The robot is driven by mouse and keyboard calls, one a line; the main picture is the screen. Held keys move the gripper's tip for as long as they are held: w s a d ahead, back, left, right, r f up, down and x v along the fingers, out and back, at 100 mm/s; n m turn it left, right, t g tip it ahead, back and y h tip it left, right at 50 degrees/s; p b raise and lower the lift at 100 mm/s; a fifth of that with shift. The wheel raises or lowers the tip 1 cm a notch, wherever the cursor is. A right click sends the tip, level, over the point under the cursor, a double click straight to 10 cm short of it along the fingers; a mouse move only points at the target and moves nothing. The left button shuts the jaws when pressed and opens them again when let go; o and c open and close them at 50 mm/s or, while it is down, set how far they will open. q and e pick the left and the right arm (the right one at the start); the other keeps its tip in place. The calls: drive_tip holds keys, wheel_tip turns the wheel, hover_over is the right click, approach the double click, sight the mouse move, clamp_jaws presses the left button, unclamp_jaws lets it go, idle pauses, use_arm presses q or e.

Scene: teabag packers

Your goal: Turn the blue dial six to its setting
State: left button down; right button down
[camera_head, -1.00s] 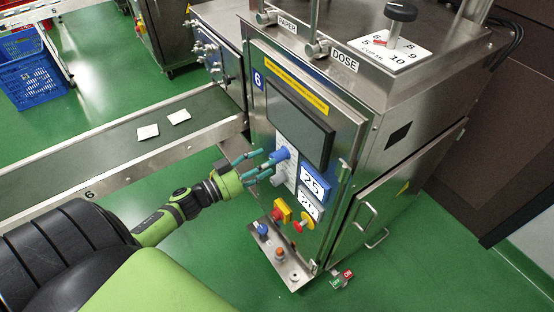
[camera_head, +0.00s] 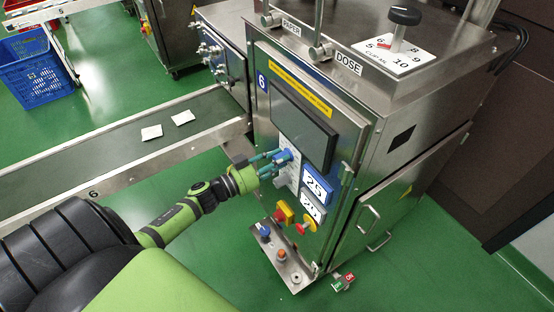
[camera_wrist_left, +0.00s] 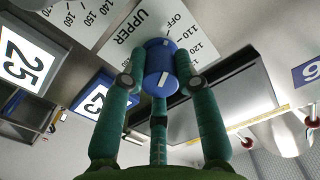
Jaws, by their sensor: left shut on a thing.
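The blue dial (camera_head: 283,157) is on the front panel of the steel machine marked 6, below its dark screen. In the left wrist view the dial (camera_wrist_left: 160,62) has a white mark and sits beside a white scale plate (camera_wrist_left: 122,38) printed UPPER, OFF and numbers. My left gripper (camera_head: 274,161) has its green fingers around the dial, shut on it. They also show in the left wrist view (camera_wrist_left: 158,85), with fingers on both sides of the dial. The dial's exact setting is hard to read. My right gripper is not in view.
A blue-framed number card (camera_head: 317,186) and a grey-framed one (camera_head: 312,208) are right of the dial. A grey dial (camera_head: 279,181) sits just below it. Red and yellow knobs (camera_head: 284,211) are lower down. A conveyor (camera_head: 110,150) with two white packets runs left.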

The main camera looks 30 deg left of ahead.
use_arm(q)
drive_tip(key=shift+r, duration=0.1)
drive_tip(key=m, duration=0.5)
drive_tip(key=shift+m, duration=0.4)
drive_tip(key=m, duration=0.4)
drive_tip(key=shift+b, duration=0.4)
drive_tip(key=shift+d+m, duration=0.1)
drive_tip(key=shift+m, duration=0.8)
drive_tip(key=c, duration=0.9)
unclamp_jaws()
